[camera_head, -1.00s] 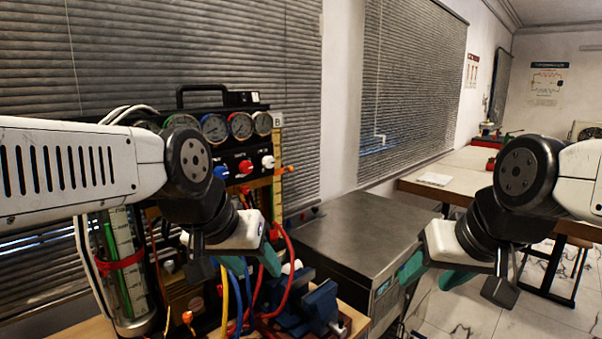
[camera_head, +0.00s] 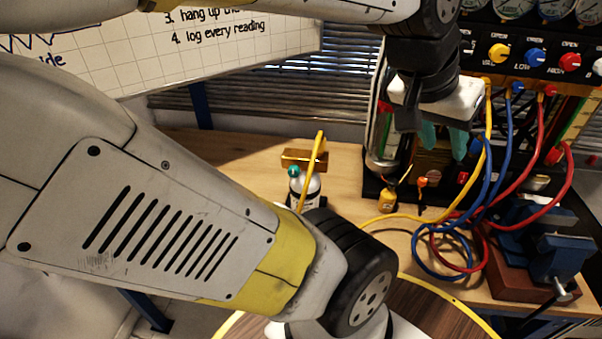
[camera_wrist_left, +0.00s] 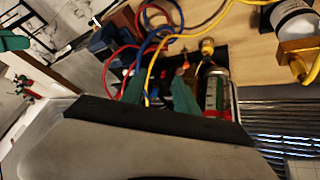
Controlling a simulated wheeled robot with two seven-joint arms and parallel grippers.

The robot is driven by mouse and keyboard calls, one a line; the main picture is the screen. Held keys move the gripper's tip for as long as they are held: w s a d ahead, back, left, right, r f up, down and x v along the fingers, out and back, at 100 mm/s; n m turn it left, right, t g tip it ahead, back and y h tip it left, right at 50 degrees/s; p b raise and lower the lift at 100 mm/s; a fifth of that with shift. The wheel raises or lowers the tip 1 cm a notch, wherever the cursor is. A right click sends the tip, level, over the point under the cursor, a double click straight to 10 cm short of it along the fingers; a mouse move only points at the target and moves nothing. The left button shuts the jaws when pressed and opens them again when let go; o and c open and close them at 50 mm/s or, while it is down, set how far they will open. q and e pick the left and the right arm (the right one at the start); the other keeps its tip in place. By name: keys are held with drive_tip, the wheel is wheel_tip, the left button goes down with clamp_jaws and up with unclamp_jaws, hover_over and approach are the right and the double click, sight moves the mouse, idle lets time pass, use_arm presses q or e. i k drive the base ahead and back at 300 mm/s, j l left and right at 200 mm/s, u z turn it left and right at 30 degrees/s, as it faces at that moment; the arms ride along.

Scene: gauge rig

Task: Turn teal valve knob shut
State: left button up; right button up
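My left gripper (camera_head: 444,140) is open and empty, up and to the right of the knob, in front of the gauge rig. Its teal fingers are apart in the left wrist view (camera_wrist_left: 158,90). The bottle's body (camera_wrist_left: 292,18) shows there at the top right, but its knob does not. A teal piece at that view's left edge looks like part of my right gripper (camera_wrist_left: 12,42); its opening cannot be judged.
A yellow hose (camera_head: 377,218) runs from near the brass block (camera_head: 304,158) across the bench. Blue and red hoses (camera_head: 427,262) loop below the rig. A blue vise (camera_head: 560,257) stands at right. My left arm covers the lower left. Bench left of the bottle is clear.

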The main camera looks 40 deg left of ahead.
sight(293, 171)
drive_tip(key=j+u, duration=0.2)
drive_tip(key=u, duration=1.4)
drive_tip(key=k+j, duration=0.05)
